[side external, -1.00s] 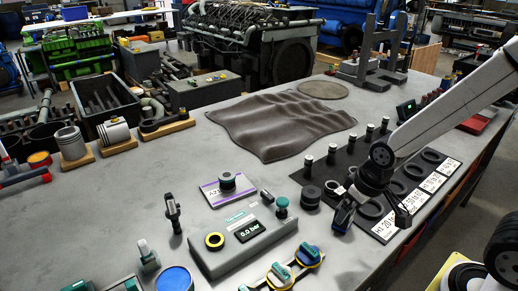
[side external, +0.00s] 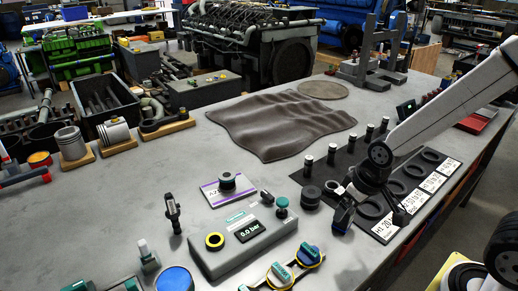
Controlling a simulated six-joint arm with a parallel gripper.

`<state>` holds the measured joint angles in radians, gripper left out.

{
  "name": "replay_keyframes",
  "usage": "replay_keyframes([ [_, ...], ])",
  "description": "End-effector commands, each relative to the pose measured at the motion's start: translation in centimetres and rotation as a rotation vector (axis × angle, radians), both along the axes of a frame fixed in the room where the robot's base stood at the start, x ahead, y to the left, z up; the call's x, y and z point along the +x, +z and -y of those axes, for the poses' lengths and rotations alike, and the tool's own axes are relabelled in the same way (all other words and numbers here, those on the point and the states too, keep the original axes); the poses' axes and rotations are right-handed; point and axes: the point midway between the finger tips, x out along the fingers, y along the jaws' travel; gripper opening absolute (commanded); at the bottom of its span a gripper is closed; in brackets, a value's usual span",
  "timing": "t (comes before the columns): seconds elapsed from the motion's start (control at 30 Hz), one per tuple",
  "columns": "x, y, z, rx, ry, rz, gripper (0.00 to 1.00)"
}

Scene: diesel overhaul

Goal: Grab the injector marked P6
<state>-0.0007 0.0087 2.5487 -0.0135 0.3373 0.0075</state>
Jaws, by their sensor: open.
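Several slim injectors with pale tops (side external: 331,153) stand upright in a row along the far left edge of a black rack mat (side external: 310,172). No P6 mark is legible, so I cannot tell which one is P6. My gripper (side external: 372,213) is open and points down over the front part of the mat, nearer the camera than the row. Nothing shows between its fingers. My arm and gripper hide part of the mat.
A grey test unit (side external: 235,241) reading 0.0 bar lies left of my gripper. White label cards (side external: 385,229) line the mat's right side.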

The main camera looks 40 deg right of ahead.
Motion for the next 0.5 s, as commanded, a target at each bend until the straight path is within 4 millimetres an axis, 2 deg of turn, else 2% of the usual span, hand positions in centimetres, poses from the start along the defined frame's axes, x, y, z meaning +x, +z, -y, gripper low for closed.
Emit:
replay_keyframes([
  [0.17,3.4,0.4,0.2,-0.029,0.035,0.08,0.98],
  [0.27,6.8,0.8,0.1,-0.052,0.075,0.163,0.98],
  [0.5,17.0,2.3,-1.7,-0.069,0.224,0.424,0.98],
])
